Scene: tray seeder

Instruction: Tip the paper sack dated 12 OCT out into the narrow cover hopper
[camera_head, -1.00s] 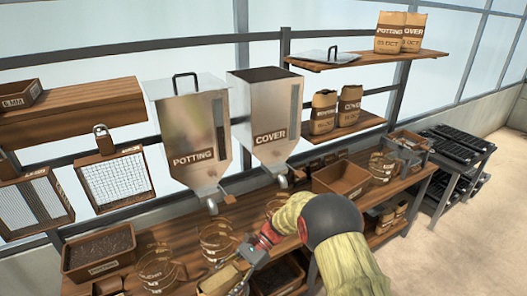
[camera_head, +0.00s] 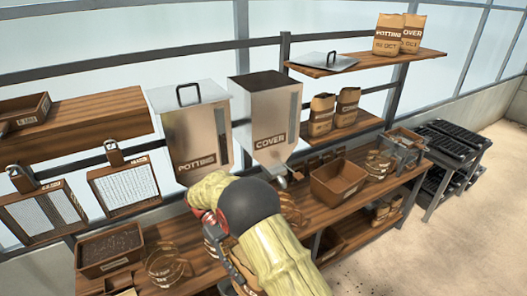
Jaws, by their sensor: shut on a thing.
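The narrow cover hopper (camera_head: 263,122), a metal box labelled COVER, hangs on the frame right of the wider POTTING hopper (camera_head: 193,131). Its top is open and dark inside. My gripper (camera_head: 238,272) points down at the bench's front, below the hoppers, and is shut on a brown paper sack (camera_head: 213,243). My wrist and arm hide most of that sack, and its label and date cannot be read. Two paper sacks, one POTTING (camera_head: 386,35) and one COVER (camera_head: 412,34), stand on the upper shelf; their dates are too small to read surely.
A loose lid (camera_head: 330,62) lies on the upper shelf. Two sacks (camera_head: 321,115) stand on the lower shelf. The POTTING hopper has its lid on. Wire rings, a brown crate (camera_head: 338,182) and a soil tray (camera_head: 108,250) crowd the bench (camera_head: 300,232).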

